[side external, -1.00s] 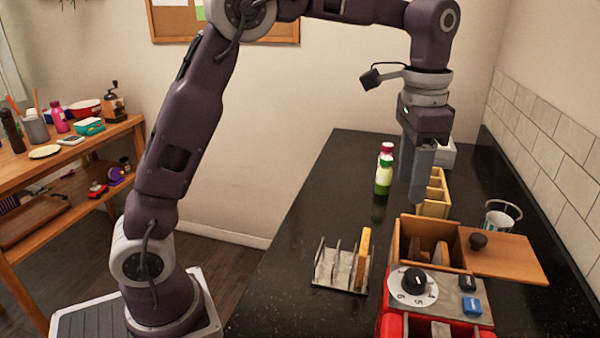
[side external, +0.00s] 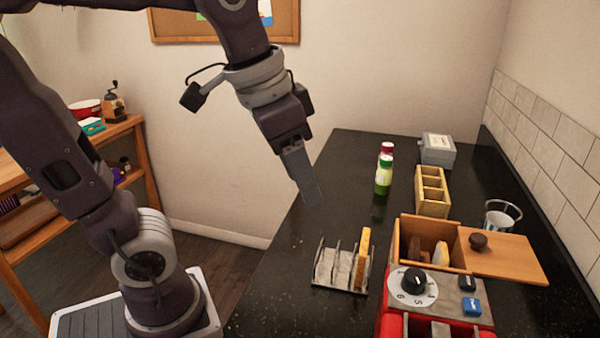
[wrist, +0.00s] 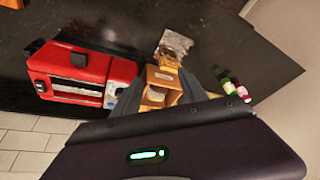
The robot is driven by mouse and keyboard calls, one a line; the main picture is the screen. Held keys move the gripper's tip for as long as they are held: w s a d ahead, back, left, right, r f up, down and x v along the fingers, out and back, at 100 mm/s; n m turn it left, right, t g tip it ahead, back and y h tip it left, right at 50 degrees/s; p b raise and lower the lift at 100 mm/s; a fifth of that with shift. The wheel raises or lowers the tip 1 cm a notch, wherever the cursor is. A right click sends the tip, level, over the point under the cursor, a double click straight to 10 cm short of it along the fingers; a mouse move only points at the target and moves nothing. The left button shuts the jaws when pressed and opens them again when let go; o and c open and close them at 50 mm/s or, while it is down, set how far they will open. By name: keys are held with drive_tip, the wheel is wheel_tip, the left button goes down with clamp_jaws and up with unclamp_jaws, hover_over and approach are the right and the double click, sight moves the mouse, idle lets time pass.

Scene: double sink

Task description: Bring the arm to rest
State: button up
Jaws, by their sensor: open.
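My gripper (side external: 312,193) is raised above the left edge of the dark counter (side external: 340,160) in the side view, left of the bottles and above and behind the toast rack. It points down and tilts, with its fingers seen nearly edge-on. In the wrist view my gripper (wrist: 160,88) shows two spread fingers with nothing held between them. The gap between them looks onto wooden pieces on the counter well beyond the tips. My gripper touches nothing that I can see.
A metal toast rack (side external: 335,268) holds one toast slice (side external: 363,258). A wooden bread box (side external: 430,228) with slices inside stands behind the red toaster (side external: 395,325). The counter's left strip is clear.

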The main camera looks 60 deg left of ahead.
drive_tip(key=s+f+n+t, duration=0.1)
drive_tip(key=s+f, duration=0.3)
drive_tip(key=s, duration=0.3)
drive_tip(key=shift+s+a+f+n+t, duration=0.25)
drive_tip(key=shift+a+f+n+t, duration=0.05)
drive_tip(key=shift+a+n, duration=0.1)
